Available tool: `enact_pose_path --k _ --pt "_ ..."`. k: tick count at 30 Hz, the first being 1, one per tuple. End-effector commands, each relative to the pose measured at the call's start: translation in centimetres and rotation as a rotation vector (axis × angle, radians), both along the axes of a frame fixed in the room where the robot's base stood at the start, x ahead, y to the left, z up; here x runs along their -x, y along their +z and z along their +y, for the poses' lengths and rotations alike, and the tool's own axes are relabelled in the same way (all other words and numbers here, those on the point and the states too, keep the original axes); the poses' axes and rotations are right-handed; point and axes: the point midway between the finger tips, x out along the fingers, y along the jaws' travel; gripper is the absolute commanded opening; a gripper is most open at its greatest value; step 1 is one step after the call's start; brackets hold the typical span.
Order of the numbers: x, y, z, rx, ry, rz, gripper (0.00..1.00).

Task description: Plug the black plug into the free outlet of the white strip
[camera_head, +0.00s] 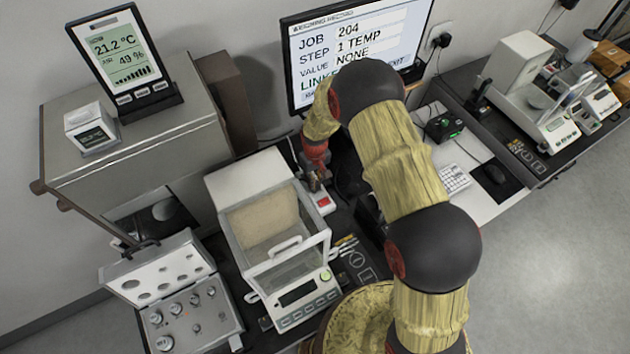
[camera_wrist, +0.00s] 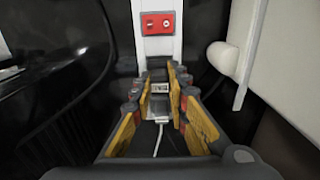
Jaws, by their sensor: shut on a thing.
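The white strip (camera_wrist: 161,46) runs up the middle of the wrist view, with a red switch (camera_wrist: 161,23) at its far end. In the head view its red-switch end (camera_head: 323,201) shows just right of the glass-walled balance. My gripper (camera_wrist: 161,77) is over the strip, its fingers shut on the black plug, which is mostly hidden between the fingertips. In the head view my gripper (camera_head: 316,181) points down close to the strip. The outlets are largely covered by the fingers. I cannot tell whether the plug touches an outlet. A white cord (camera_wrist: 158,140) shows between the fingers.
The balance (camera_head: 262,230) stands close left of my gripper. The monitor (camera_head: 352,45) is behind, and a keyboard (camera_head: 455,179) lies to the right. An open weight case (camera_head: 172,290) is at front left. A pale rounded thing (camera_wrist: 222,57) is near the gripper at right.

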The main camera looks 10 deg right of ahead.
Motion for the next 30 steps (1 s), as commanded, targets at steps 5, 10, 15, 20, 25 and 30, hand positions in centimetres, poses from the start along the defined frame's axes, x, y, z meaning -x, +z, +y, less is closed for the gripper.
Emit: enact_pose_path --k 5,10,15,20,25,30 --pt "0.0 -0.4 0.0 0.000 0.000 0.000 0.00" --pt "0.0 -0.8 0.0 0.000 0.000 0.000 0.00" --pt "0.0 -1.2 0.0 0.000 0.000 0.000 0.00" --pt "0.0 -1.5 0.0 0.000 0.000 0.000 0.00" --pt "0.0 -1.8 0.0 0.000 0.000 0.000 0.17" --pt "0.0 -1.7 0.0 0.000 0.000 0.000 0.26"
